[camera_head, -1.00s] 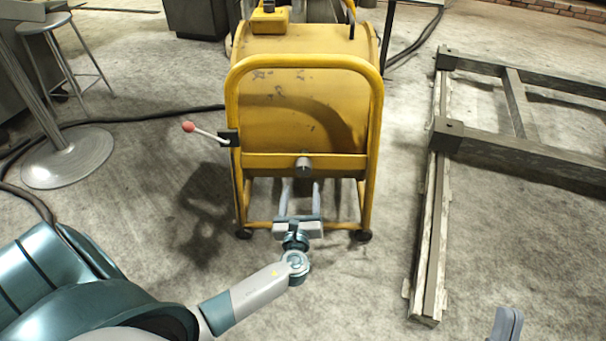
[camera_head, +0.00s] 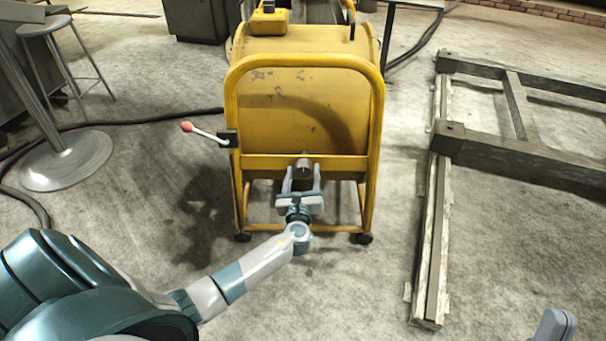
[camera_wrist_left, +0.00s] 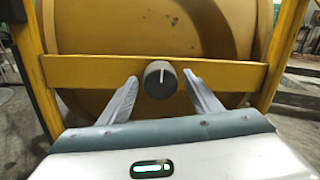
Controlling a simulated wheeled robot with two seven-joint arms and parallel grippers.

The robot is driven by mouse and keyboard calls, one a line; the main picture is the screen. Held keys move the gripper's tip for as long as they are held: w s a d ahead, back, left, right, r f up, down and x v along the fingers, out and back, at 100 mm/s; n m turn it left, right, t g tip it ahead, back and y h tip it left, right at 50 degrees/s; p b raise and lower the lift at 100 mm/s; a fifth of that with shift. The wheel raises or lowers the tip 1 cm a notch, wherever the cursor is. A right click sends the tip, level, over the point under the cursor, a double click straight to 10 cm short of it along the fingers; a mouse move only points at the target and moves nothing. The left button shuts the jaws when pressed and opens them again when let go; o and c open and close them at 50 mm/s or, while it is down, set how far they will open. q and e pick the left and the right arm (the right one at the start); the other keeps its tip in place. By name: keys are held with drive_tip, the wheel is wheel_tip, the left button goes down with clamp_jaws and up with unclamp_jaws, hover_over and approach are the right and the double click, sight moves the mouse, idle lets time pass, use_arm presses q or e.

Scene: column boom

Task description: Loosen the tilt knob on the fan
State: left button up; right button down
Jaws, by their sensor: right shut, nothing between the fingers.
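The yellow drum fan (camera_head: 305,110) stands on the floor in its tubular frame. Its dark round tilt knob (camera_head: 304,167) sits on the front crossbar. The knob also shows in the left wrist view (camera_wrist_left: 160,80), with a pale line on its face. My left gripper (camera_head: 302,178) is open in front of the crossbar, one finger on each side of the knob; in the wrist view there are gaps between the fingers and the knob. My right gripper (camera_head: 556,325) is only partly in view at the bottom right corner, shut and empty, far from the fan.
A lever with a red ball (camera_head: 187,127) sticks out left of the fan's frame. A dark timber frame (camera_head: 490,150) lies on the right. A round metal base (camera_head: 65,160) and a stool (camera_head: 50,45) stand at left. Floor around the fan is mostly clear.

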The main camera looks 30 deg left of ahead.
use_arm(q)
drive_tip(key=c, duration=0.9)
